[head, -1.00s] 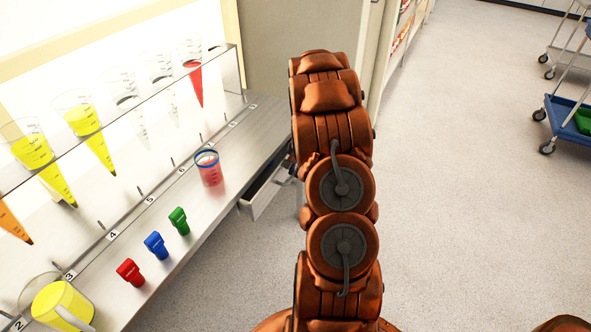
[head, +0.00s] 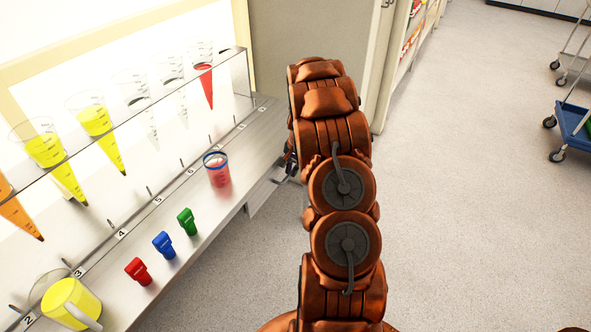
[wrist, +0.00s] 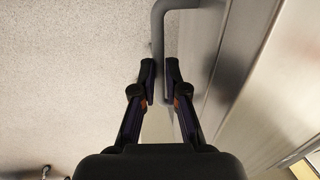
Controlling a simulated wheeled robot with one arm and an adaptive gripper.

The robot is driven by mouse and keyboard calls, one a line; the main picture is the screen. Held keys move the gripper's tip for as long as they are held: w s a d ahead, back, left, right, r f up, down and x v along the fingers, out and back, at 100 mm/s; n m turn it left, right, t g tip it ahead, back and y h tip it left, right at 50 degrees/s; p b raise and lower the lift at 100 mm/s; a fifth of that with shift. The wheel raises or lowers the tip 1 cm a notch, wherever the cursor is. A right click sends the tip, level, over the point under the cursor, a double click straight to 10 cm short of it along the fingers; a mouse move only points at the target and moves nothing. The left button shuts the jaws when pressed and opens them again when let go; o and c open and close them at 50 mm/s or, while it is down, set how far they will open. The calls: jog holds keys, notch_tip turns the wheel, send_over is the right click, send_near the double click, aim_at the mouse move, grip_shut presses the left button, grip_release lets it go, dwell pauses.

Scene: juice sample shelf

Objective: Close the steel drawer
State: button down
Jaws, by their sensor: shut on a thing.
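The steel drawer (head: 261,197) is under the right end of the steel counter in the head view. A narrow light part of it shows below the counter edge, and I see no open interior. Its grey bar handle (wrist: 158,40) runs between my fingertips in the wrist view, with the drawer front (wrist: 193,60) just to the right. My gripper (wrist: 160,82) is shut on this handle. In the head view only a bit of my gripper (head: 287,168) shows left of my arm, which hides the rest of the drawer's right side.
The counter (head: 215,240) holds a cup of red juice (head: 217,168), red (head: 138,271), blue (head: 163,244) and green (head: 187,221) clips, and a yellow jug (head: 70,302). A blue cart (head: 575,125) stands far right. The floor between is clear.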

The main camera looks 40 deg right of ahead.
jog(key=shift+w, duration=0.2)
jog(key=c, duration=1.2)
grip_release()
jog(key=shift+a, duration=0.15)
notch_tip(320, 180, up, 12)
jog(key=s, duration=0.2)
jog(key=shift+d+f, duration=0.15)
jog(key=shift+d, duration=0.2)
